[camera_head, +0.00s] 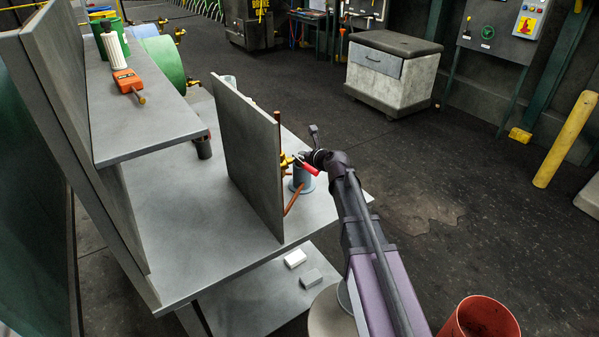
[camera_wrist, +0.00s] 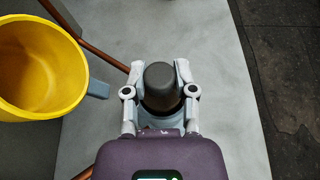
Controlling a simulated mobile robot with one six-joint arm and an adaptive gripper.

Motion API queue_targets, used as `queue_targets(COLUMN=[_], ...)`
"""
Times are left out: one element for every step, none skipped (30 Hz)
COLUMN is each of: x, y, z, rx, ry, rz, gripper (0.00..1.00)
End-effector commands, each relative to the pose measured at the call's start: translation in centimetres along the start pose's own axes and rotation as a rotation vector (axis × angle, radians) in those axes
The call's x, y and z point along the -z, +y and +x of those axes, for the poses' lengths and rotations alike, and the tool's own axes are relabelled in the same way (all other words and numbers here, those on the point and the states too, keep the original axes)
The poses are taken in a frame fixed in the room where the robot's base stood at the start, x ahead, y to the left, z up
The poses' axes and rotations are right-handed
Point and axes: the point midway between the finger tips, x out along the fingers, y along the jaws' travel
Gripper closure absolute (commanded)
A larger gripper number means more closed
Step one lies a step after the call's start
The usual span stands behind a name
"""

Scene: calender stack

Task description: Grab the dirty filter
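In the wrist view a dark grey cylinder (camera_wrist: 160,76) with a rounded top, seemingly the dirty filter, stands between the two fingers of my gripper (camera_wrist: 159,72). Little or no gap shows beside it at the fingertips, but whether they press on it is unclear. Its lower part is darker and sits against blue-grey material. In the head view my gripper (camera_head: 313,157) is at the bench's right side, just above a blue-grey cylindrical housing (camera_head: 302,178). The filter cannot be made out there. A white cylinder with a dark top (camera_head: 112,42), seemingly another filter, stands on the shelf.
An upright grey panel (camera_head: 248,158) stands left of my gripper. Copper pipe (camera_head: 293,198) and a red handle (camera_head: 311,169) are close by. In the wrist view a yellow round container (camera_wrist: 40,65) is left of the fingers. The bench's front (camera_head: 205,255) is clear.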

Motion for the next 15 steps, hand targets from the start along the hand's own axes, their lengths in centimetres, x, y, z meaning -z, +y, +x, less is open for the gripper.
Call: queue_targets(x=[0.02, 0.02, 0.02, 0.01, 0.01, 0.01, 0.01, 0.01, 0.01, 0.01, 0.00, -0.03, -0.07, -0.11, -0.19], y=[0.00, 0.00, -0.01, -0.01, -0.02, -0.02, -0.02, -0.03, -0.03, -0.03, -0.03, -0.04, -0.04, -0.05, -0.05], z=[0.00, -0.01, 0.00, -0.01, -0.01, -0.01, -0.01, -0.01, -0.01, -0.02, -0.03, -0.04, -0.05, -0.07, -0.11], rx=[0.000, 0.000, 0.000, 0.000, 0.000, 0.000, 0.000, 0.000, 0.000, 0.000, 0.000, 0.000, 0.000, 0.000, 0.000], ry=[0.001, 0.001, 0.001, 0.000, 0.000, 0.000, 0.000, 0.000, 0.000, 0.000, 0.000, 0.000, 0.000, 0.000, 0.000], rz=[0.000, 0.000, 0.000, 0.000, 0.000, 0.000, 0.000, 0.000, 0.000, 0.000, 0.000, 0.000, 0.000, 0.000, 0.000], gripper=[1.00, 1.00, 1.00, 1.00, 1.00, 1.00, 1.00, 1.00, 1.00, 1.00, 1.00, 1.00, 1.00, 1.00, 1.00])
